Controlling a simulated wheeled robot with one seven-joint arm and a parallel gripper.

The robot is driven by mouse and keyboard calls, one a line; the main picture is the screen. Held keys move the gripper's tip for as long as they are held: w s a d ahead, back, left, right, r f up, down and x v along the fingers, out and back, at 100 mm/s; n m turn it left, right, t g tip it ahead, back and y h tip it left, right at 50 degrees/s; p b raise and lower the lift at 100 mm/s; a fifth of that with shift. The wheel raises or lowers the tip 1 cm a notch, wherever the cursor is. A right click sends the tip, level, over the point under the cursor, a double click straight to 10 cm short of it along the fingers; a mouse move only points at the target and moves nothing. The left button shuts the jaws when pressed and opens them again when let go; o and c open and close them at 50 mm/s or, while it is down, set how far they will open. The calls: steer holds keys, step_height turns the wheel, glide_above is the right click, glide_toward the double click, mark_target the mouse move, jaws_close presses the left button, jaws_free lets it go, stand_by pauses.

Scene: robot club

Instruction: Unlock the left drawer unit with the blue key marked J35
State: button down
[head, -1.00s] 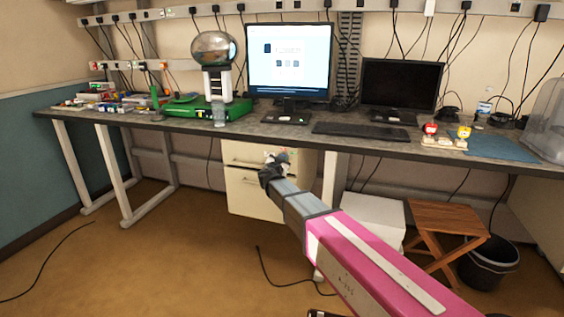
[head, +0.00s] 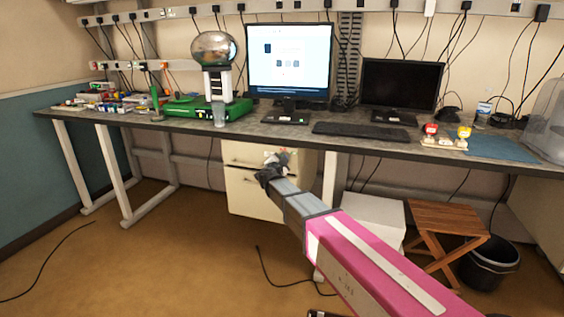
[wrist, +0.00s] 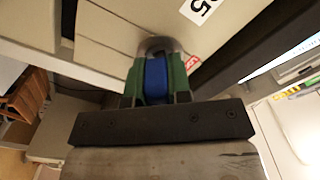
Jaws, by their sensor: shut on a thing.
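The cream drawer unit (head: 243,194) stands under the desk, in the middle of the head view. My gripper (head: 270,168) is in front of its upper part, hiding some of it. In the wrist view, my gripper's green fingers (wrist: 158,80) are shut on the blue key (wrist: 156,77). The key's marking cannot be read. The drawer unit's cream front (wrist: 125,25) fills the upper part of that view, with a white label (wrist: 198,9) showing a 5. A grey rounded part (wrist: 157,45) lies just beyond the fingertips. The lock is not clear, and I cannot tell whether the key is in it.
The desk (head: 290,131) runs above the drawer unit. A desk leg (head: 331,180), a white box (head: 373,218), a wooden stool (head: 448,222) and a black bin (head: 490,262) are to the right. Cables lie on the floor. The floor at the left is mostly clear.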

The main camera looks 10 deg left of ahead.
steer(key=shift+m, duration=0.4)
steer(key=shift+m, duration=1.8)
steer(key=shift+c, duration=2.2)
jaws_free()
